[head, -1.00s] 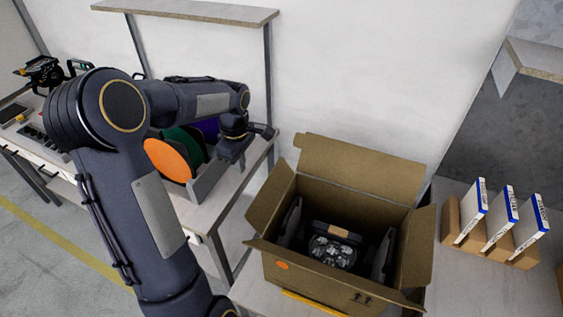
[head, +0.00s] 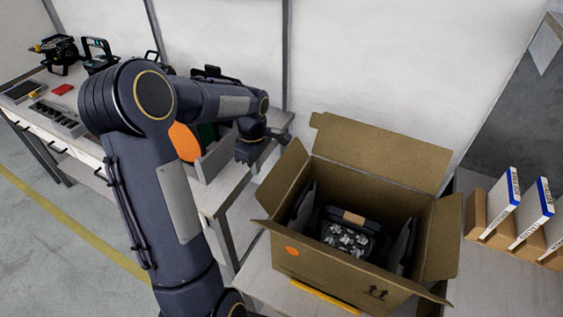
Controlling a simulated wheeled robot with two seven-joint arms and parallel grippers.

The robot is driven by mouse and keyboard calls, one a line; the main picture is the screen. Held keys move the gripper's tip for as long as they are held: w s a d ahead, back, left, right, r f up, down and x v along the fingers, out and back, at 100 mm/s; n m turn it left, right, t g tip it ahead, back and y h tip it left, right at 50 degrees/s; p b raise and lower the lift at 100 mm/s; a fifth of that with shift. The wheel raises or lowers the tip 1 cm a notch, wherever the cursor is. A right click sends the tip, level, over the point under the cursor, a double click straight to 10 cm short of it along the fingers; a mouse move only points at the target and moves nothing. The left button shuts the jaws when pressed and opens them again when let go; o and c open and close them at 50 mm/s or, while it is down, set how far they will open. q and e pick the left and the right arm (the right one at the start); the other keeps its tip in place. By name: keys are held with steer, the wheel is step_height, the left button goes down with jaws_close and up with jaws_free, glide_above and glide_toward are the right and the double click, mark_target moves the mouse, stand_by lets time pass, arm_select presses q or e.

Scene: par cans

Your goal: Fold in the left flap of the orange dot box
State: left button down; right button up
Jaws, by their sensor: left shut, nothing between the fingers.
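The orange dot box (head: 330,278) is an open cardboard carton on the right-hand table, with an orange dot (head: 292,252) on its front. Its left flap (head: 281,178) stands up and leans outward. The back flap (head: 380,150) stands up, the right flap (head: 443,238) is raised, and the front flap hangs outward. A dark par can (head: 348,235) with several lenses lies inside between dark inserts. My left gripper (head: 281,137) is shut and empty, just left of the left flap's upper edge; contact cannot be told. My right gripper is not in view.
An orange disc (head: 185,142) stands in a grey bin left of the box, under my left arm. White-and-blue booklets (head: 533,212) stand in cardboard holders at right. Lamps and a red item (head: 62,90) are on the far-left bench.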

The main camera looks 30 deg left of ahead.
mark_target(274, 175)
arm_select(q)
steer(key=shift+f, duration=0.3)
steer(key=shift+w+d+b, duration=0.15)
steer(key=shift+d+b, duration=0.15)
steer(key=shift+d, duration=1.15)
steer(key=shift+w+d+b, duration=0.2)
steer(key=shift+d+b, duration=0.15)
steer(key=shift+d, duration=1.1)
steer(key=shift+w+d+b, duration=0.15)
steer(key=shift+d+b, duration=0.15)
steer(key=shift+d, duration=1.15)
steer(key=shift+s+a+r+p, duration=0.2)
steer(key=shift+a+r+p, duration=1.1)
steer(key=shift+a+r, duration=0.3)
step_height(274, 175, up, 9)
steer(key=p, duration=0.6)
steer(key=shift+p, duration=0.4)
steer(key=shift+f, duration=0.1)
